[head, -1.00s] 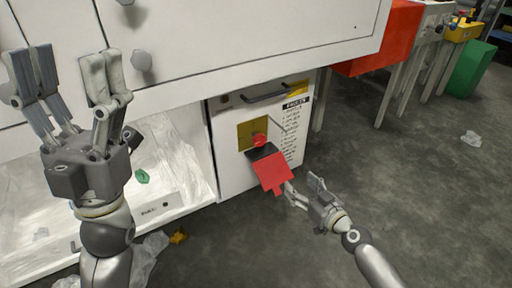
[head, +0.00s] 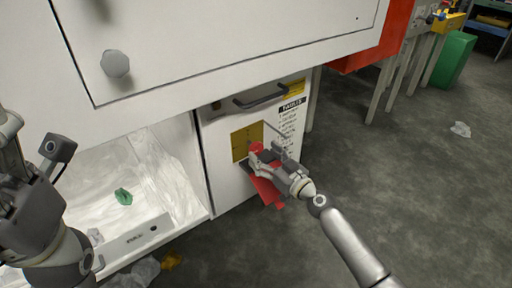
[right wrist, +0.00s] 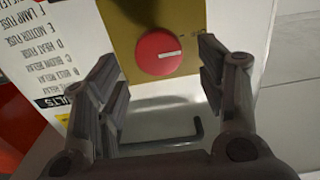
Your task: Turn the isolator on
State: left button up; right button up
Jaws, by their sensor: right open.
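The isolator is a round red knob (head: 256,147) on a brass-yellow plate (head: 240,141) on the white cabinet front. In the right wrist view the knob (right wrist: 158,53) has a white mark pointing right in that picture. My right gripper (head: 266,153) is open in front of the panel. In its wrist view the fingers stand on either side of the knob, with gaps showing; contact cannot be seen. My left gripper (head: 35,140) is at the left edge, partly cut off, its fingers apart and away from the isolator.
A dark handle (head: 260,96) and a printed label (head: 287,122) are on the cabinet. An open white bay (head: 120,180) lies left. The floor at right is mostly clear.

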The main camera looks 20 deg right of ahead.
aim_at(258, 149)
jog(key=shift+x, duration=2.4)
jog(key=c, duration=1)
